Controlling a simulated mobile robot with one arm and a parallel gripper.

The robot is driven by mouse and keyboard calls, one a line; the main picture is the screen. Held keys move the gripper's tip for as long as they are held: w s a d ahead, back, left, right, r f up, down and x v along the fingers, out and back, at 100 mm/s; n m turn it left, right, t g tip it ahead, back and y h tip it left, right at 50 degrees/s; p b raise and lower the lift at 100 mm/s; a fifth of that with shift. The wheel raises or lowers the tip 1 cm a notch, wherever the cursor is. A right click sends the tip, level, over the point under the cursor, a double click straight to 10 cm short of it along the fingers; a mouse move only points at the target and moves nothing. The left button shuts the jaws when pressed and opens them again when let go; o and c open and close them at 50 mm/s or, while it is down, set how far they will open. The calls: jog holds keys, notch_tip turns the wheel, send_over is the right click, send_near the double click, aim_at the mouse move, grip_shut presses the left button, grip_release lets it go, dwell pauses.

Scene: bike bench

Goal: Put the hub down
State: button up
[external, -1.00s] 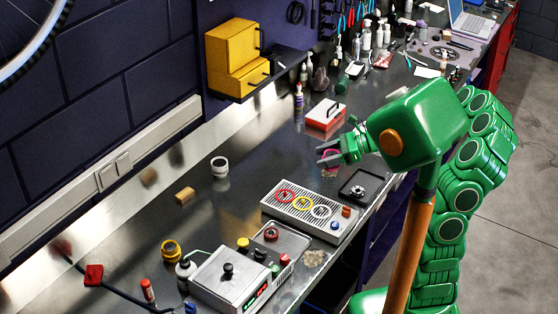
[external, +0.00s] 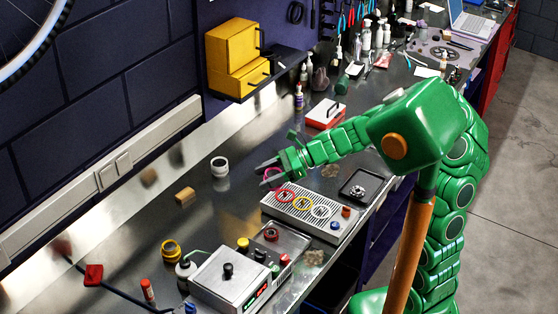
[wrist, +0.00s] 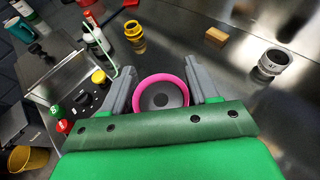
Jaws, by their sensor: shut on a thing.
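The hub (wrist: 161,94) is a round dark grey piece with a bright pink rim. My gripper (wrist: 158,76) is shut on it, with one grey finger on each side, in the wrist view. In the external view my gripper (external: 264,175) reaches left over the bench, near the left end of the slotted grey board (external: 330,226); the hub there is a small pink patch, mostly hidden by the fingers. The board has a red ring (external: 285,195), a yellow ring (external: 303,203) and a white ring (external: 320,211) on it. The gap below the hub is hard to judge.
A white-and-black cylinder (external: 219,166), a wooden block (external: 185,195) and a yellow cylinder (external: 171,250) stand on the bench. A metal box with knobs (external: 230,280) stands nearer. A black tray (external: 360,188) lies right of the board. Bare bench lies left of the board.

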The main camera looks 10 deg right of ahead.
jog(key=s+a+n+g, duration=0.2)
jog(key=s+a, duration=0.7)
jog(key=a, duration=0.2)
jog(key=w+a+f, duration=0.2)
jog(key=a+f, duration=0.1)
jog(key=w+a+f, duration=0.2)
jog(key=w+a, duration=0.1)
jog(key=a, duration=0.1)
jog(key=w+a+f, duration=0.2)
jog(key=a+f, duration=0.1)
jog(key=shift+w+a+f, duration=0.15)
jog(key=shift+w+f, duration=0.05)
jog(key=shift+f, duration=0.15)
jog(key=shift+w+a+f, duration=0.35)
jog(key=shift+a+f, duration=0.15)
jog(key=shift+f, duration=1.75)
jog(key=shift+f, duration=0.1)
jog(key=o, duration=1.2)
jog(key=shift+c, duration=0.2)
